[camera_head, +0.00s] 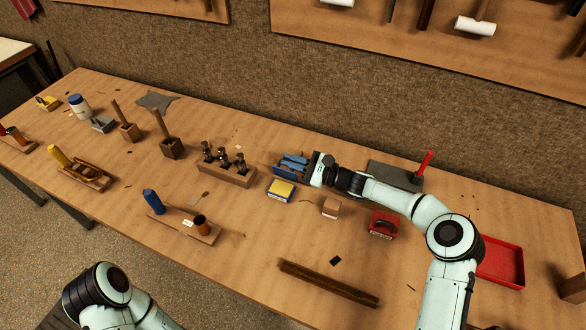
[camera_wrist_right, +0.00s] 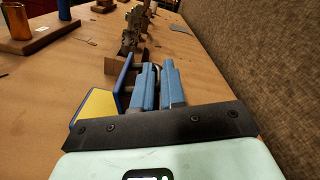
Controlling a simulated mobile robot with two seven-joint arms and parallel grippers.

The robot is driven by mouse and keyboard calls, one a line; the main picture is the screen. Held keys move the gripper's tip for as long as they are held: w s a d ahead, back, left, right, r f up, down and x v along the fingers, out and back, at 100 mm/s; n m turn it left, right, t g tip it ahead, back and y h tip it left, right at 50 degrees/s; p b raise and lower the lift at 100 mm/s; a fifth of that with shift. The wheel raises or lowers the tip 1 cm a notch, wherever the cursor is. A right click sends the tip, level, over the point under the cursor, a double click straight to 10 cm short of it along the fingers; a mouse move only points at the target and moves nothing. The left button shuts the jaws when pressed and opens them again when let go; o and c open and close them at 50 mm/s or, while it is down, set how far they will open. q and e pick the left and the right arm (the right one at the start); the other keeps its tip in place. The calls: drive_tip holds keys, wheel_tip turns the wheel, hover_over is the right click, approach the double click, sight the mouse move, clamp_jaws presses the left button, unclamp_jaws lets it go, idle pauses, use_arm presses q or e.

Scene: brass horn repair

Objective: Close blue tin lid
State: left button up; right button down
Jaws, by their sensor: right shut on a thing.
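The blue tin (camera_head: 280,196) sits on the bench with a yellow face on top; in the right wrist view its yellow face (camera_wrist_right: 97,106) has a blue rim. Its blue lid (camera_head: 279,171) stands raised at the tin's back edge, and it also shows as an upright panel in the right wrist view (camera_wrist_right: 124,76). My right gripper (camera_head: 293,161) reaches in from the right behind the lid. Its two blue fingers (camera_wrist_right: 159,88) are close together, shut on the lid's handle; the fingers mostly hide the grip. Only my left arm shows at the lower left; its gripper is out of view.
A wooden block with several dark metal pieces (camera_head: 227,174) stands left of the tin. A small wooden block (camera_head: 331,208) and a red box (camera_head: 383,225) are to the right. A dark wooden bar (camera_head: 328,284) lies in front. The felt-like wall (camera_head: 300,90) rises behind.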

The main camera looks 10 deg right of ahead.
drive_tip(key=shift+s+a+n+b, duration=0.2)
drive_tip(key=shift+s+n+b, duration=0.15)
drive_tip(key=shift+n+b, duration=0.4)
drive_tip(key=shift+s+a+r+n+b, duration=0.3)
drive_tip(key=shift+n+b, duration=0.25)
drive_tip(key=shift+b, duration=0.55)
drive_tip(key=c, duration=1.5)
unclamp_jaws()
drive_tip(key=shift+d+f, duration=0.1)
drive_tip(key=shift+d, duration=0.05)
drive_tip(key=shift+s+d, duration=0.2)
drive_tip(key=shift+d, duration=0.1)
drive_tip(key=v, duration=1.2)
drive_tip(key=shift+s+d, duration=0.15)
drive_tip(key=shift+s, duration=0.05)
